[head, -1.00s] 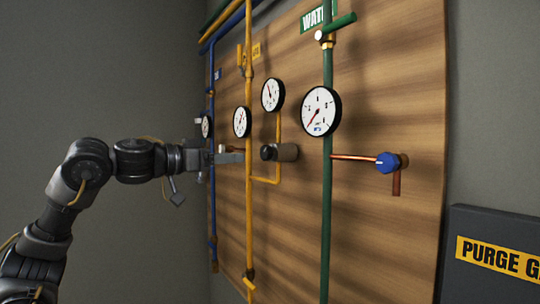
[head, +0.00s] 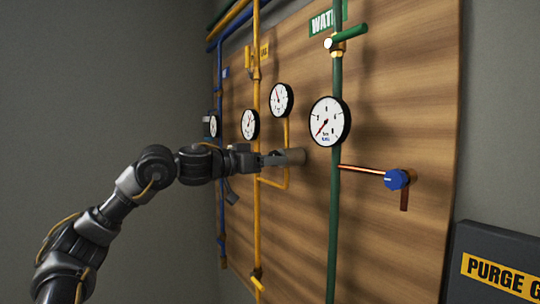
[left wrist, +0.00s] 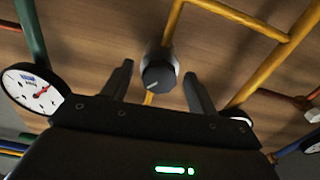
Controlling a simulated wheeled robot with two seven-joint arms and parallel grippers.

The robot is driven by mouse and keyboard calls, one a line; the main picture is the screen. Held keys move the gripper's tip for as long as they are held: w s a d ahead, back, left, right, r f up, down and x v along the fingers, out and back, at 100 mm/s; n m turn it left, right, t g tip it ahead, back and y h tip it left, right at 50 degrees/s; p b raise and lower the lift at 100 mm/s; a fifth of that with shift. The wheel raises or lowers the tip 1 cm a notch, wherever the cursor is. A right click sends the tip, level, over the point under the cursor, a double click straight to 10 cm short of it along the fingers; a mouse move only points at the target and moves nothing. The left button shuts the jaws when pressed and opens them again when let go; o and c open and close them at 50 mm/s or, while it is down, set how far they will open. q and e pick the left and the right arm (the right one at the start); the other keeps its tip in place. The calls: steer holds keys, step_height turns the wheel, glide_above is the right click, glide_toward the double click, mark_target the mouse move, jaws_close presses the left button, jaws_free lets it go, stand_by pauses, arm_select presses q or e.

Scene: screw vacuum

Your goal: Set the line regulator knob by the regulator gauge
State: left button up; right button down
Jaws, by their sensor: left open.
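The dark round regulator knob (left wrist: 158,77) has a pale pointer mark and sits on a grey cylindrical body by the yellow pipe. In the head view the body (head: 295,156) shows, while my left gripper (head: 270,160) mostly hides the knob. In the left wrist view the open left gripper (left wrist: 157,74) has one finger on each side of the knob, with gaps visible; I cannot tell the depth. A white gauge (head: 281,100) above the regulator, on its yellow branch pipe, has its needle toward the upper left. Its numbers are too small to read. My right gripper is out of view.
Another gauge (head: 250,124) sits by the yellow main pipe (head: 257,205). A green water pipe (head: 335,220) with a large gauge (head: 329,121) stands right of the regulator. A blue knob (head: 397,179) is farther right. A blue pipe (head: 221,190) runs at left.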

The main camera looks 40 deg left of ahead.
arm_select(q)
steer(key=shift+w, duration=0.2)
steer(key=shift+c, duration=0.5)
steer(key=c, duration=0.9)
